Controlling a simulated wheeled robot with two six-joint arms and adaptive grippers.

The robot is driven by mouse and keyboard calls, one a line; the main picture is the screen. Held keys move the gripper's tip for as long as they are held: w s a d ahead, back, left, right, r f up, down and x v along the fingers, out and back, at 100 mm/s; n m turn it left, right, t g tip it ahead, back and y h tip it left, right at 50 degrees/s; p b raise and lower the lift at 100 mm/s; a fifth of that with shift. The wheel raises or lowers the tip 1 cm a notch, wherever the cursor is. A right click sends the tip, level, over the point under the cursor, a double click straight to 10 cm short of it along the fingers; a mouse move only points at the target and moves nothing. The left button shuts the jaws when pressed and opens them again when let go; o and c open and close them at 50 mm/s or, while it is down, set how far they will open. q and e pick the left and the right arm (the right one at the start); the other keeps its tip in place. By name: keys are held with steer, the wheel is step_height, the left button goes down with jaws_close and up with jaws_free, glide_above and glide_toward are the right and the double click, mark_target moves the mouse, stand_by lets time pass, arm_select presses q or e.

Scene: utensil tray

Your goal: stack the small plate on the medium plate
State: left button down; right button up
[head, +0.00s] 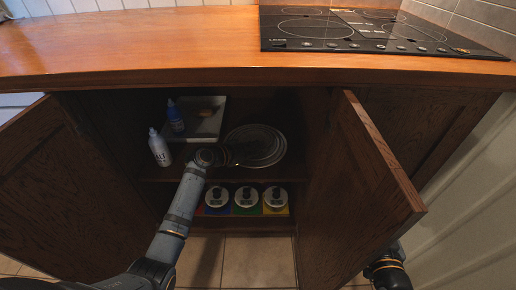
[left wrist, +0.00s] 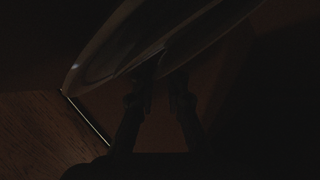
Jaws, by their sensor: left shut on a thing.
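A stack of round metallic-looking plates (head: 268,137) sits on the cabinet's upper shelf. I cannot tell the small plate from the medium plate with certainty. My left gripper (head: 232,156) is at the left front edge of the plates. In the very dark left wrist view a pale plate (left wrist: 120,45) is tilted across the picture, and the fingers of my left gripper (left wrist: 160,75) are shut on its rim. Whether this plate touches another one below it is hidden. My right gripper is out of view; only part of my right arm shows at the lower right.
A grey tray (head: 209,121) stands at the back left of the shelf. A white bottle (head: 159,149) and a blue bottle (head: 175,115) are near it. Several white-lidded jars (head: 246,197) stand below. An open door (head: 362,190) bounds the right, another door (head: 60,185) the left.

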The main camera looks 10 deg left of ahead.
arm_select(q)
steer(key=shift+f, duration=0.15)
steer(key=c, duration=1.3)
jaws_free()
steer(key=v, duration=1.2)
